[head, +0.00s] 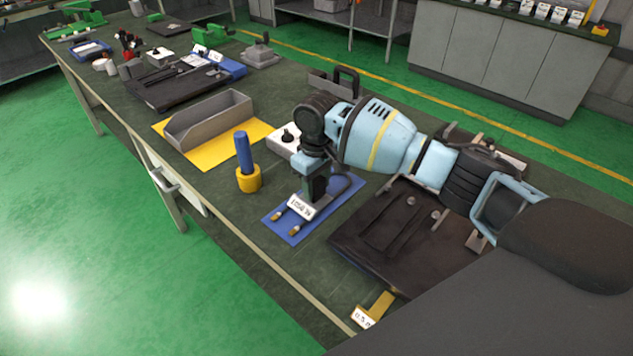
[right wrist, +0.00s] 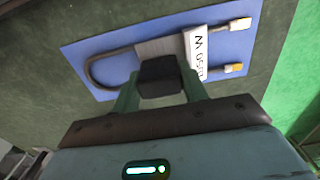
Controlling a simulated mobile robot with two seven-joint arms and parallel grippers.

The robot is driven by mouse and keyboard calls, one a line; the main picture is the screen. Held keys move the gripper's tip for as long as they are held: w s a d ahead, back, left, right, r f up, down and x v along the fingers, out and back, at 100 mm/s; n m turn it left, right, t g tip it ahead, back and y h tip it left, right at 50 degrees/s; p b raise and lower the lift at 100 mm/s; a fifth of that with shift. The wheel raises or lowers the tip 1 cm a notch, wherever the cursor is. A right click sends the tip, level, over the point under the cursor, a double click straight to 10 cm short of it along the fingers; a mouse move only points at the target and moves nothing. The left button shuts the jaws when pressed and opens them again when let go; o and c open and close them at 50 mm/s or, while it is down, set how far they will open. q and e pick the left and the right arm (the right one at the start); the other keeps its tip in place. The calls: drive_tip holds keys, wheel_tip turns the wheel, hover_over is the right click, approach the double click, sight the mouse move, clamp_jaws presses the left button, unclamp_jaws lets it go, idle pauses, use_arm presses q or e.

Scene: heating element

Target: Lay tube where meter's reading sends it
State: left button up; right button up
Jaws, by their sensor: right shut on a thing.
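The tube (head: 296,208) is a U-shaped grey heating element with two brass-tipped ends and a white printed label. It lies over the blue mat (head: 272,226), and its bend and ends also show in the right wrist view (right wrist: 92,70). My right gripper (head: 317,188) points down at the mat and is shut on the tube at its middle. The fingers hide part of the tube. I cannot tell whether the tube touches the mat (right wrist: 75,48). I cannot clearly make out a meter or its reading. My left gripper is not in view.
A yellow mat (head: 165,132) bears a grey open tray (head: 205,127). A blue rod in a yellow holder (head: 248,180) stands left of the blue mat. A white box with a black knob (head: 283,145) is behind my gripper. A dark tray (head: 365,250) lies right.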

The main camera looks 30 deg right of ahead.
sight(316, 181)
drive_tip(key=o, duration=1.1)
drive_tip(key=shift+o, duration=0.2)
drive_tip(key=shift+r, duration=0.1)
wheel_tip(316, 181, up, 12)
drive_tip(key=shift+p, duration=0.45)
